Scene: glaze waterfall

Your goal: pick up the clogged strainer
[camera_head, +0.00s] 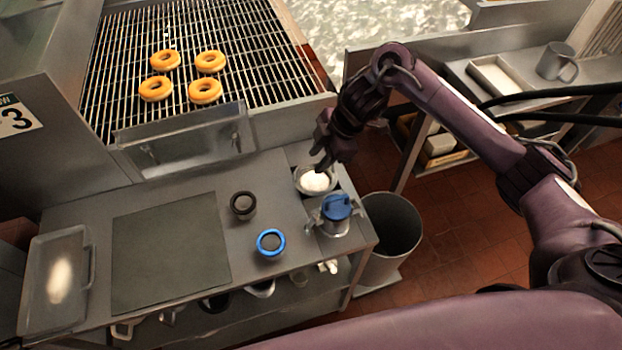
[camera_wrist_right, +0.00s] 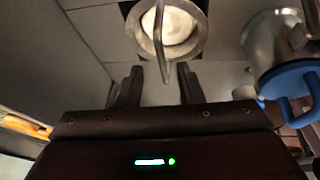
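The clogged strainer (camera_head: 314,182) looks like a small round metal bowl filled with white matter, near the right end of the steel counter. In the right wrist view the strainer (camera_wrist_right: 170,28) shows at the top centre, with a thin metal bar or handle arching across it towards me. My right gripper (camera_head: 320,163) is just above and behind the strainer, pointing down. In the right wrist view its two dark fingers (camera_wrist_right: 160,84) stand apart, and the near end of the bar shows between them. I cannot tell whether they touch it. My left gripper is out of view.
A blue-lidded metal pot (camera_head: 336,218) stands close beside the strainer. A grey bin (camera_head: 392,228) stands at the right. Several doughnuts (camera_head: 205,91) sit on a wire rack behind.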

